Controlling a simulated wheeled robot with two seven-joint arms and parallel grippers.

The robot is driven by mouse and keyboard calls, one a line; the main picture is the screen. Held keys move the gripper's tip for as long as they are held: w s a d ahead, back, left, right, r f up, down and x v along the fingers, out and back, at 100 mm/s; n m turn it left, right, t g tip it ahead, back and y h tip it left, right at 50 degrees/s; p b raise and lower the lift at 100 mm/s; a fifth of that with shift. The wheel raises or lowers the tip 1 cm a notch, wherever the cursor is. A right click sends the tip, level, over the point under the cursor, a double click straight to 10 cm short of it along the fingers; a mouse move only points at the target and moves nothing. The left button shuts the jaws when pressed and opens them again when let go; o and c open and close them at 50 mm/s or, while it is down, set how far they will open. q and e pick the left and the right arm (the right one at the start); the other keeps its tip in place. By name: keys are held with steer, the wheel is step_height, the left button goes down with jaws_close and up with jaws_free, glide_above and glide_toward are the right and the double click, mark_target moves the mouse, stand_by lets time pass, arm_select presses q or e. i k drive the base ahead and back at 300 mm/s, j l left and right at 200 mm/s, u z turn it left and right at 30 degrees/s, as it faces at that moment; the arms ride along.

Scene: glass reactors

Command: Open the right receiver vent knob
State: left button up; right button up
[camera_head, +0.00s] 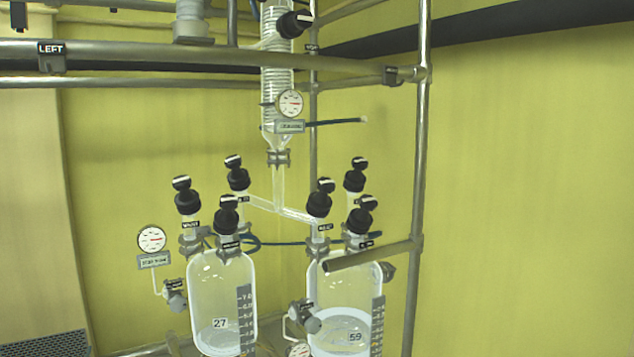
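The right receiver (316,290) is a clear glass vessel with a tag reading 59 and liquid low inside. Several black knobs stand on its top: a left one (319,200), a back one (355,176) and a front right one (361,216). Their small labels are too blurred to tell which is the vent knob. The turn state of each knob is also unclear. A further valve (304,317) sits at the vessel's lower left. Neither of my grippers is in view.
The left receiver (207,285), tagged 27, stands beside it with similar black knobs. A glass condenser (277,75) hangs above, feeding a branched tube. Metal rails (200,57) cross in front, and a short bar (372,254) crosses before the right receiver. A gauge (151,238) is at left.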

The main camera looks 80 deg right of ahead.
mark_target(359, 165)
steer(key=z, duration=3.15)
steer(key=u, duration=0.5)
